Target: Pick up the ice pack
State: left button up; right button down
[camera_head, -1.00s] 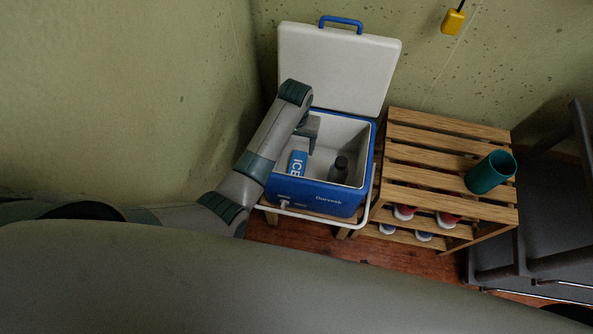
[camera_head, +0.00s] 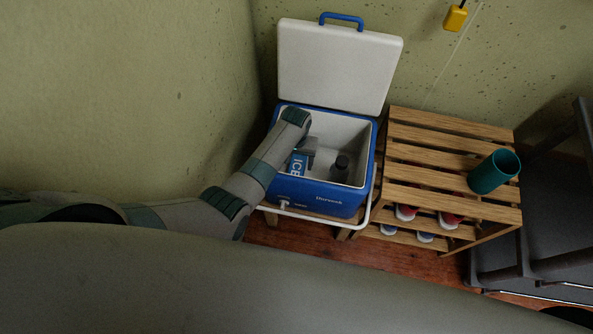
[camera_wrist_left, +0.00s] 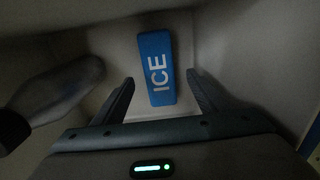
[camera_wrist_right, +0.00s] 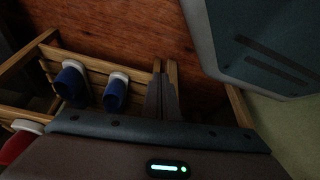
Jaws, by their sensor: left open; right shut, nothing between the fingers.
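The blue ice pack (camera_head: 298,164) with white "ICE" lettering lies inside the open blue cooler (camera_head: 318,200), toward its left side. It also shows in the left wrist view (camera_wrist_left: 157,70), on the cooler floor ahead of the fingers. My left gripper (camera_wrist_left: 160,92) is open inside the cooler, one finger on each side of the pack's near end. I cannot tell whether the fingers touch it. In the head view my left arm partly covers the gripper. My right gripper (camera_wrist_right: 163,92) is shut and empty, by the slatted wooden rack.
A dark bottle (camera_head: 341,165) stands in the cooler, right of the pack. The white lid (camera_head: 338,65) is raised behind. Walls are close behind and left.

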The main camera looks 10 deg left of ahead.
aim_at(297, 168)
pick_arm(q)
jog(key=shift+f, duration=0.5)
pick_arm(e)
jog(key=shift+f, duration=0.1)
pick_arm(q)
jog(key=shift+f, duration=0.45)
jog(key=shift+w+d+f+b, duration=0.15)
jog(key=shift+f+b, duration=0.75)
jog(key=shift+f, duration=1.25)
pick_arm(e)
jog(key=shift+s+d+f+g, duration=0.35)
jog(key=shift+s+d+g, duration=0.25)
jog(key=shift+s+d, duration=0.25)
pick_arm(q)
jog(key=c, duration=1.4)
pick_arm(e)
jog(key=shift+w, duration=0.1)
